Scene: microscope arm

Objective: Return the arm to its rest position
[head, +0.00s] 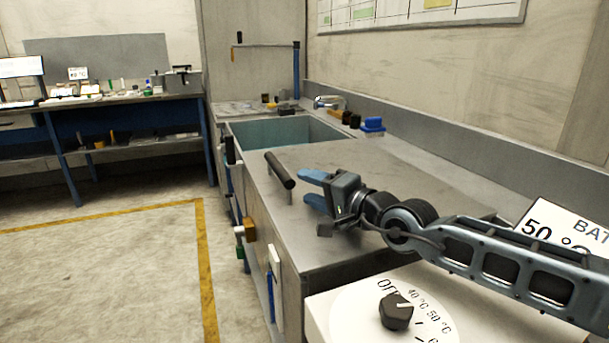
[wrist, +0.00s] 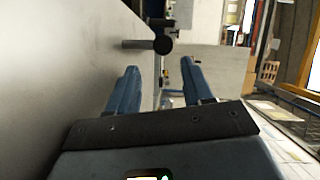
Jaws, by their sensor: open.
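My gripper (head: 314,188) is at the end of my outstretched arm, above the grey worktop near its front edge in the head view. Its two blue fingers are apart with nothing between them. They point left, toward a dark bar handle (head: 280,170) on a short post at the worktop's edge. In the wrist view my gripper (wrist: 157,88) shows both blue fingers spread, and the dark bar handle (wrist: 162,45) lies beyond the fingertips. The gripper and the handle look apart.
A box with a dial (head: 396,312) stands at the front right, beside a temperature sign (head: 562,240). A sink (head: 285,132) is set in the counter beyond the worktop. Bottles (head: 372,125) stand along the back wall. The floor at left is clear inside a yellow line (head: 205,260).

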